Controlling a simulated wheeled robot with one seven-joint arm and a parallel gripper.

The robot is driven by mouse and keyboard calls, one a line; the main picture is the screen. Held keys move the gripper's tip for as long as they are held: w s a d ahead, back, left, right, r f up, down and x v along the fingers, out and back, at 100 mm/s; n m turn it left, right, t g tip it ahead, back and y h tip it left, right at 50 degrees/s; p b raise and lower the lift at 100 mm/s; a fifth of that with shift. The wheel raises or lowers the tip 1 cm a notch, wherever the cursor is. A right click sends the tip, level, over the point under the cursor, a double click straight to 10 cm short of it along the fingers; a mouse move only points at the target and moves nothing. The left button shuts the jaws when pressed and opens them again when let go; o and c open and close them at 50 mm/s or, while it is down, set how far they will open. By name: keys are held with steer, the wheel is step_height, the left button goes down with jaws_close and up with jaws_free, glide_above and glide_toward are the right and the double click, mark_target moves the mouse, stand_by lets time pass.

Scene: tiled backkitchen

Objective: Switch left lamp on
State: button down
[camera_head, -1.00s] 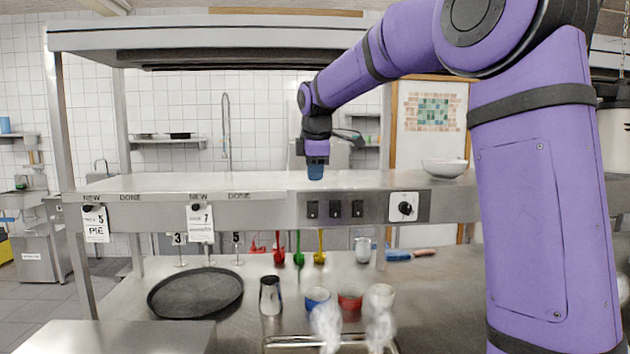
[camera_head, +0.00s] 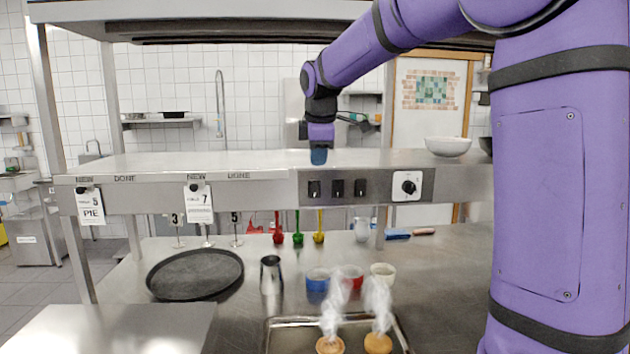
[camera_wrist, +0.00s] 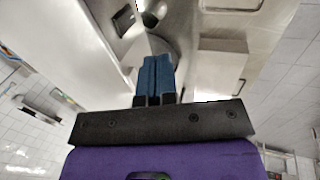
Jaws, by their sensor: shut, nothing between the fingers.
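A metal panel on the shelf's front edge carries three black switches: a left switch (camera_head: 314,189), a middle switch (camera_head: 337,188) and a right switch (camera_head: 360,188). My gripper (camera_head: 319,157) is shut and empty, pointing down, above and slightly right of the left switch in the picture. It looks apart from the switch, though its depth from the panel is hard to judge. Its blue fingers (camera_wrist: 152,82) are together in the wrist view. The hood (camera_head: 230,12) hangs overhead with a dark underside; I cannot make out a separate left lamp or whether it is lit.
A black knob (camera_head: 408,187) sits on a white plate right of the switches. A white bowl (camera_head: 448,146) stands on the shelf (camera_head: 200,165). Below are a round black tray (camera_head: 195,274), a metal cup (camera_head: 271,274), small pots and a steaming pastry tray (camera_head: 275,340).

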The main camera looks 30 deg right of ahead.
mark_target(314, 196)
steer(key=w+d+f, duration=0.2)
steer(key=w+f, duration=0.4)
steer(key=f, duration=0.3)
steer(key=shift+w+d+f, duration=0.3)
steer(key=shift+d+f, duration=0.1)
steer(key=shift+w, duration=0.1)
steer(key=shift+w+d+f, duration=0.1)
steer(key=shift+w, duration=0.05)
steer(key=shift+r, duration=0.85)
